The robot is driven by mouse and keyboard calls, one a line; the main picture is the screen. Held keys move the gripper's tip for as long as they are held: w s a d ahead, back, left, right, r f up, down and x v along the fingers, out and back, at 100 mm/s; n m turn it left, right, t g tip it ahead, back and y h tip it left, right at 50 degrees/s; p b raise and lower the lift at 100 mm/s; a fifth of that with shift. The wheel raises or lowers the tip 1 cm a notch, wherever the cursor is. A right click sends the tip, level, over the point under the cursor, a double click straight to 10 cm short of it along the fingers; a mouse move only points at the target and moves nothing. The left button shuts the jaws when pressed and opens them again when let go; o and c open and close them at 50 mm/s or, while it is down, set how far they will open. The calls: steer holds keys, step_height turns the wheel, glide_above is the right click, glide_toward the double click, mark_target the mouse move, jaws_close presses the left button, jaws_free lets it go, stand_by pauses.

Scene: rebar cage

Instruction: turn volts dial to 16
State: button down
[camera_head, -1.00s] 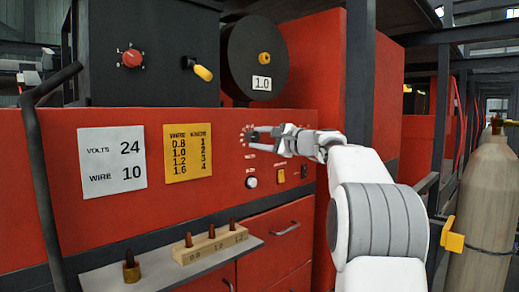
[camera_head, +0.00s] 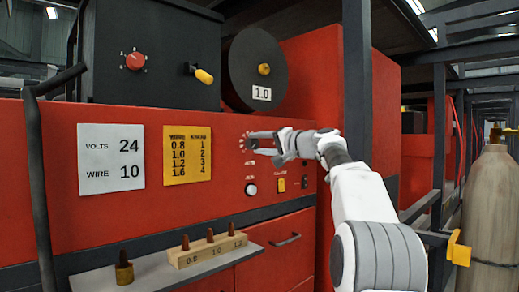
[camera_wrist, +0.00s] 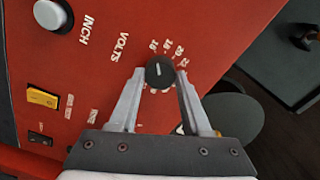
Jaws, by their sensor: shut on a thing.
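The volts dial is a small black knob (camera_wrist: 160,74) with a white pointer line, on the red panel. It sits between the fingertips of my gripper (camera_wrist: 161,80) in the wrist view, one finger on each side. My gripper is shut on it. White numbers, among them 18 and 20, curve around the knob's far side, with the VOLTS label beside it. I cannot tell exactly which number the pointer faces. In the head view my gripper (camera_head: 251,142) reaches the panel from the right, and its fingers largely hide the dial.
A white placard (camera_head: 111,157) reads VOLTS 24, WIRE 10. A yellow chart (camera_head: 187,154) is beside it. A white INCH button (camera_wrist: 53,15) and a yellow switch (camera_wrist: 42,96) are near the dial. A shelf (camera_head: 150,272) with a wooden tip block (camera_head: 208,250) is below.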

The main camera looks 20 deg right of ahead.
steer(key=shift+n, duration=0.6)
steer(key=shift+c, duration=1.8)
jaws_free()
steer(key=b+v, duration=0.3)
steer(key=v, duration=1.4)
steer(key=shift+s+b, duration=0.2)
steer(key=shift+b, duration=0.1)
